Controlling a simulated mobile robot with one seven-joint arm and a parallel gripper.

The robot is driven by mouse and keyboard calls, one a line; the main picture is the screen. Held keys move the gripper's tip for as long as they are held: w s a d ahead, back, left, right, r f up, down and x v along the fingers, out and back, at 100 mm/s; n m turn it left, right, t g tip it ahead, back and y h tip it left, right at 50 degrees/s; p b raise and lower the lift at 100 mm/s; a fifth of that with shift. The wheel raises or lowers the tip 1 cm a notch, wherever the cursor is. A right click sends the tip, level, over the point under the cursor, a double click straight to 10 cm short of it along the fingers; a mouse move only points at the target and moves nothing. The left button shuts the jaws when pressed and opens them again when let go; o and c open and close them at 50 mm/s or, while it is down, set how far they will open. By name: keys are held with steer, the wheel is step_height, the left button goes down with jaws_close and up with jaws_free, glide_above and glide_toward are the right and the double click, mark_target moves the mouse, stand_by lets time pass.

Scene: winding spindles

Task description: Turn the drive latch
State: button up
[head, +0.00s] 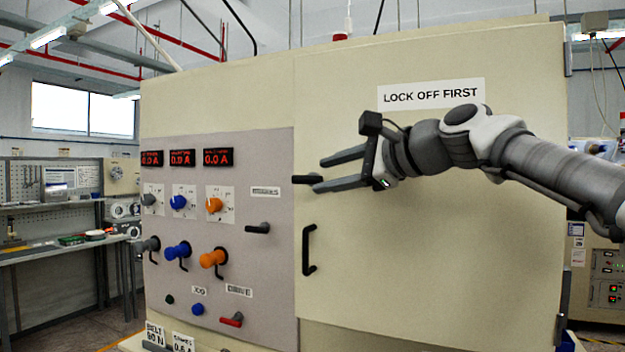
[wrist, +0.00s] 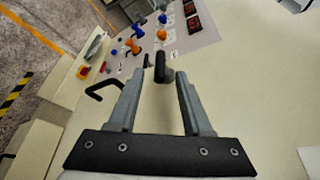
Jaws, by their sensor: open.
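A black latch lever (head: 305,180) lies about level at the left edge of the cream cabinet door. It also shows in the wrist view (wrist: 160,68), just ahead of the fingertips and between their lines. My gripper (head: 319,175) is open and empty, reaching in from the right with its fingertips close to the lever. It also shows in the wrist view (wrist: 161,80). I cannot tell whether the fingers touch the lever. The DRIVE label (head: 239,291) is low on the grey panel, above a red handle (head: 231,320).
A black door pull (head: 309,250) is below the lever. The grey panel (head: 270,160) at left carries blue and orange knobs and another black lever (head: 257,228). A LOCK OFF FIRST sign (head: 431,95) is on the door above my arm. The lower door face is clear.

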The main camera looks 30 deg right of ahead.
mark_target(314, 177)
steer(key=shift+x, duration=2.2)
jaws_close()
